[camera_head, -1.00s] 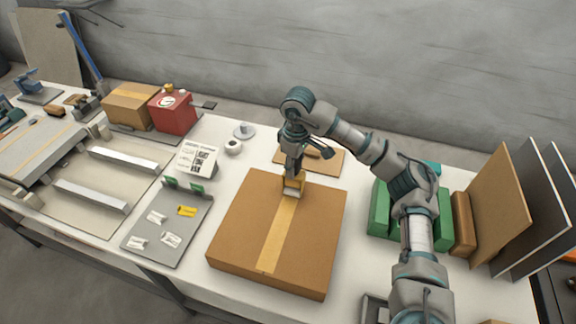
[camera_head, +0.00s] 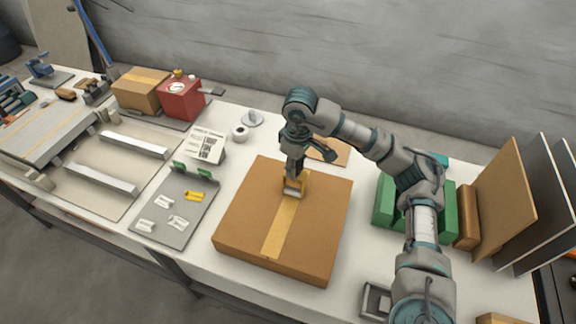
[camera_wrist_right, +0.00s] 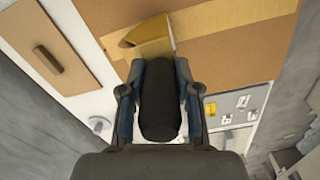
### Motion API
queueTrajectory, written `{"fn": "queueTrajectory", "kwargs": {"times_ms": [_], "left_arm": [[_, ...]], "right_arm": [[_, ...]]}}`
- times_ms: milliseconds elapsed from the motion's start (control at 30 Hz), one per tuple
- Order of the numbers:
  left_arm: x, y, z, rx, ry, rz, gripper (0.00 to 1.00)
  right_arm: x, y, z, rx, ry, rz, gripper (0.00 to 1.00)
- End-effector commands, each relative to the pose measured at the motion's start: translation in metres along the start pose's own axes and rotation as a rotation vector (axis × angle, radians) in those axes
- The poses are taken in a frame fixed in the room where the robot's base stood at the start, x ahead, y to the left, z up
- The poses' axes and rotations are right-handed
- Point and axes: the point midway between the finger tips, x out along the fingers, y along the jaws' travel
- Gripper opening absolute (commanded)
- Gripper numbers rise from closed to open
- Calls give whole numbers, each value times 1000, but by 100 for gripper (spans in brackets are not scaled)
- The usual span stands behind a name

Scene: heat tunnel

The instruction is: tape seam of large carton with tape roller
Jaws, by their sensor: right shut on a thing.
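The large carton (camera_head: 325,225) lies flat on the white table. A strip of yellow tape (camera_head: 277,235) runs along its middle seam, from near the far edge to the front edge. My right gripper (camera_head: 295,176) is above the far part of the carton, shut on the tape roller (camera_head: 293,189), which sits on or just over the tape strip. In the right wrist view the tape roller (camera_wrist_right: 148,38) shows beyond the fingers, with the carton (camera_wrist_right: 235,40) around it. My left gripper is not in view.
A grey board with labels (camera_head: 178,215) lies left of the carton. A red box (camera_head: 182,100) and a smaller carton (camera_head: 140,92) stand at the back left. Green blocks (camera_head: 383,200) and upright panels (camera_head: 503,200) stand on the right. A brown board (camera_head: 330,150) lies behind the carton.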

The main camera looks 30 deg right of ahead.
Motion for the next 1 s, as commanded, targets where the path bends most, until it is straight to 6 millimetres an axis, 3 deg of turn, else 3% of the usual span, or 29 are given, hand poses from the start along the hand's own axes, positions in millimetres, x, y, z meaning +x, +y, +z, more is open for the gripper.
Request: {"fn": "queueTrajectory", "kwargs": {"times_ms": [1000], "left_arm": [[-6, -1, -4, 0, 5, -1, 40]], "right_arm": [[-1, -49, 14, -5, -5, -1, 0]]}}
